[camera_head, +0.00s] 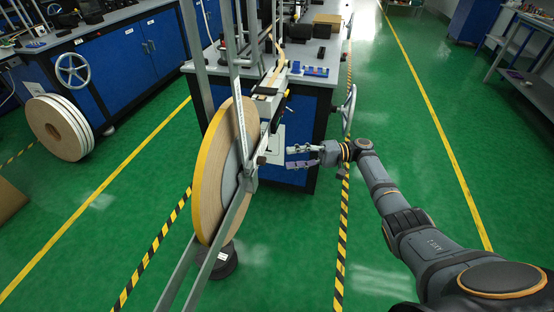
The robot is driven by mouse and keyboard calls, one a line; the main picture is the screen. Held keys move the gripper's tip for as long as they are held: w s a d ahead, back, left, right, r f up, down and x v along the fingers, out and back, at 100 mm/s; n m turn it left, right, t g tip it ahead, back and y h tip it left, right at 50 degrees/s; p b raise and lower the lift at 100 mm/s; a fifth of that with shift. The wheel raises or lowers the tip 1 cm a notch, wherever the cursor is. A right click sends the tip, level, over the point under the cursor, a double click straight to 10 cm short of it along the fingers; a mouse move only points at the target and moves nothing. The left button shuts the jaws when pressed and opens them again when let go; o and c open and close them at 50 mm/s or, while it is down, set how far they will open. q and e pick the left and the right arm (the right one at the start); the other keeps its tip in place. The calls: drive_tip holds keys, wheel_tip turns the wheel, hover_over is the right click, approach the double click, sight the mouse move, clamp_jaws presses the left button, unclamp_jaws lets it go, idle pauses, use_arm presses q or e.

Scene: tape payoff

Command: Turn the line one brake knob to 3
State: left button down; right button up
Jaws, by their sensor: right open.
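A large wooden reel with a yellow rim (208,180) stands upright on a grey metal frame (232,222). My left gripper is out of view.
A blue workbench (310,112) with a grey top stands behind the reel, with a handwheel (348,110) on its right side. Another reel (58,128) stands at the left. The green floor is open at the right, beyond my right arm.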

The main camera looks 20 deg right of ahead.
drive_tip(key=v, duration=0.4)
drive_tip(key=shift+d, duration=0.2)
